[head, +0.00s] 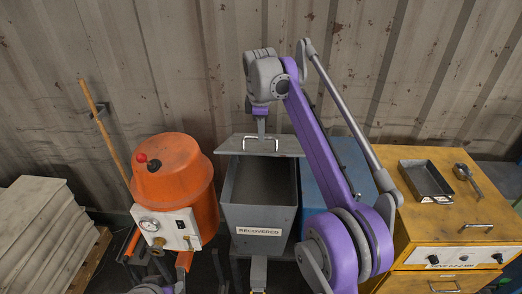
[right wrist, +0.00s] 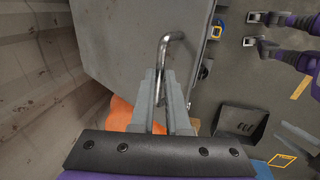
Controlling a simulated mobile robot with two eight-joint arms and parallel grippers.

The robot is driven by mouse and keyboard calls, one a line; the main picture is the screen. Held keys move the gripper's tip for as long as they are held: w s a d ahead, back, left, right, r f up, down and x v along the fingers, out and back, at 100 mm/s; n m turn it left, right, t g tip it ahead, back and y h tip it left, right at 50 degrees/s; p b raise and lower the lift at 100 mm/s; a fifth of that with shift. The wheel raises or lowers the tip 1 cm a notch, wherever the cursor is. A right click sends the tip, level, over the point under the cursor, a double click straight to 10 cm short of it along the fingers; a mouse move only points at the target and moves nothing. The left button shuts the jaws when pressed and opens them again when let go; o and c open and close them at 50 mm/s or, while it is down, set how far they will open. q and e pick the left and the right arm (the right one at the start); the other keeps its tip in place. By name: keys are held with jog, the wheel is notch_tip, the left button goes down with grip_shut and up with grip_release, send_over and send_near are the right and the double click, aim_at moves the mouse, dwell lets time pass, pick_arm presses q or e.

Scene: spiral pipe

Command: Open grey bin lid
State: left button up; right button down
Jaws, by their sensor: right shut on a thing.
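The grey bin (head: 259,216), labelled RECOVERED, stands in the middle of the head view. Its grey lid (head: 230,146) is raised at the back, and the dark inside of the bin shows below its front edge. The lid also fills the upper middle of the right wrist view (right wrist: 125,45). A bent metal handle (right wrist: 177,38) is fixed to the lid. My right gripper (head: 261,135) reaches down to the handle and is shut on it; its fingers also show in the right wrist view (right wrist: 165,95).
An orange drum machine (head: 177,187) with a gauge stands close on the left. A blue bin (head: 315,190) is on the right, partly behind my arm. A yellow cabinet (head: 455,215) carries a metal tray (head: 426,181) and a scoop (head: 466,175). A corrugated wall (head: 160,60) rises behind.

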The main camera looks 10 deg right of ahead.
pick_arm(q)
jog(key=shift+f, duration=0.1)
pick_arm(e)
jog(key=shift+w+d+r, duration=0.25)
jog(key=shift+w+r, duration=0.1)
jog(key=shift+w, duration=0.25)
jog(key=c, duration=1.3)
grip_release()
jog(key=o, duration=0.4)
jog(key=shift+w+f, duration=0.2)
jog(key=shift+w, duration=0.25)
pick_arm(q)
jog(key=shift+w+f, duration=0.1)
jog(key=shift+w, duration=0.2)
pick_arm(e)
jog(key=shift+s, duration=0.1)
jog(key=shift+s+r, duration=0.1)
